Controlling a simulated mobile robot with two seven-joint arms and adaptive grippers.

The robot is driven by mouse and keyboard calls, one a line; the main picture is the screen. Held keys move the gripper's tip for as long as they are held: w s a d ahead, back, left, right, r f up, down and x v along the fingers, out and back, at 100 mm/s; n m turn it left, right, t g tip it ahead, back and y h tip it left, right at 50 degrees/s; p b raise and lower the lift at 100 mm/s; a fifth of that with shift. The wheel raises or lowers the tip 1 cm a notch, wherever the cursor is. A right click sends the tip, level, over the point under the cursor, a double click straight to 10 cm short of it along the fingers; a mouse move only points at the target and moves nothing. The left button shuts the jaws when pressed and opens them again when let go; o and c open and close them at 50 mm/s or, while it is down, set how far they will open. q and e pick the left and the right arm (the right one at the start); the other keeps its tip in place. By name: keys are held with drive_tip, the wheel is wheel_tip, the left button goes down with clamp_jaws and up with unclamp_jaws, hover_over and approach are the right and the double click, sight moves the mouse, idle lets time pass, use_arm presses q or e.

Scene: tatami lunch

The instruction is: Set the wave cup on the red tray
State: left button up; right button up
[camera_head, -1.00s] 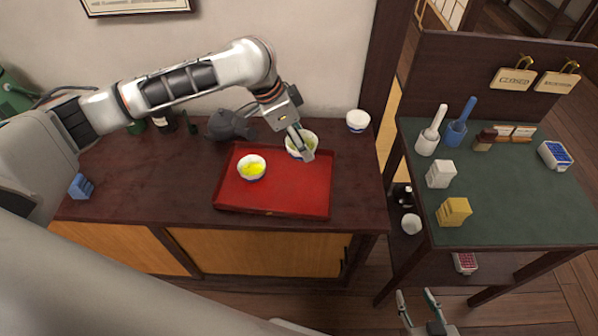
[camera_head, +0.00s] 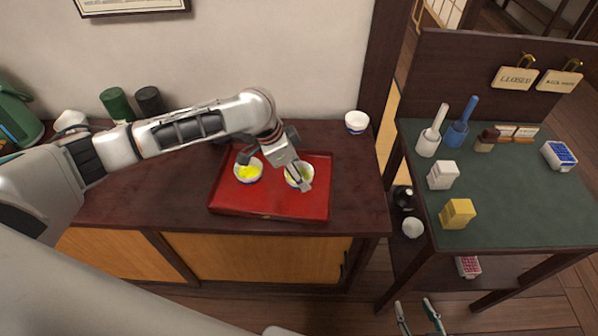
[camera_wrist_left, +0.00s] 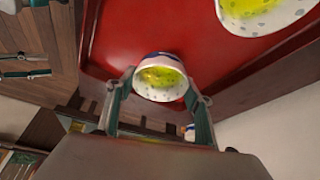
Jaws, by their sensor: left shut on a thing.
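My left gripper (camera_head: 303,181) is shut on a white cup (camera_head: 293,176) with a yellow-green inside, over the right part of the red tray (camera_head: 270,209). In the left wrist view this cup (camera_wrist_left: 161,78) sits between the two fingers (camera_wrist_left: 160,108); I cannot tell if its base touches the tray. A similar white cup (camera_head: 248,171) with yellow-green inside stands on the tray to the left, apart from it. I cannot make out a wave pattern on either. My right gripper (camera_head: 419,319) is open and empty at the bottom edge, low above the floor.
A small white cup with blue marks (camera_head: 356,123) stands at the counter's back right. A dark kettle is mostly hidden behind my left arm. Dark green and black canisters (camera_head: 116,104) stand at the back left. The green-topped table (camera_head: 510,190) at right holds several items. The counter's front left is clear.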

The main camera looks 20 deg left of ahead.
use_arm(q)
drive_tip(key=o, duration=1.2)
drive_tip(key=shift+f, duration=0.1)
drive_tip(key=shift+r, duration=0.25)
drive_tip(key=shift+p+v, duration=1.35)
drive_tip(key=shift+v, duration=4.55)
